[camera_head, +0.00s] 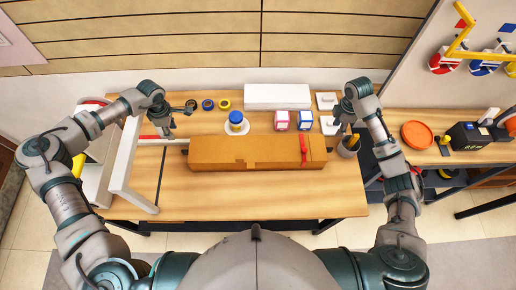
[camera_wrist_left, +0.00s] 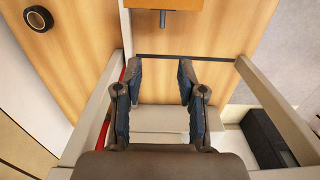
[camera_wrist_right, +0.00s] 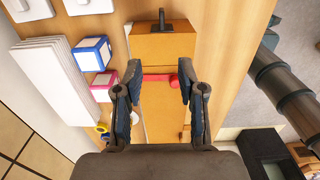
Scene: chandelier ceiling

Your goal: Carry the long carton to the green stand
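The long brown carton (camera_head: 235,152) lies across the table with a dark handle at each end. My left gripper (camera_head: 167,130) is open and empty, off the carton's left end. In the left wrist view, the carton's end (camera_wrist_left: 180,5) and its handle (camera_wrist_left: 163,19) show beyond the open fingers (camera_wrist_left: 159,75). My right gripper (camera_head: 346,124) is open, near the carton's right end. In the right wrist view, its fingers (camera_wrist_right: 160,85) are spread over the carton (camera_wrist_right: 160,120), and the far handle (camera_wrist_right: 162,22) shows beyond. I see no green stand in any view.
A red object (camera_head: 303,149) lies on the carton. Behind it are a blue-topped container (camera_head: 236,122), small boxes (camera_head: 281,120) and a white block (camera_head: 277,96). A white frame (camera_head: 127,165) stands at left. The table's front strip (camera_head: 250,195) is clear.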

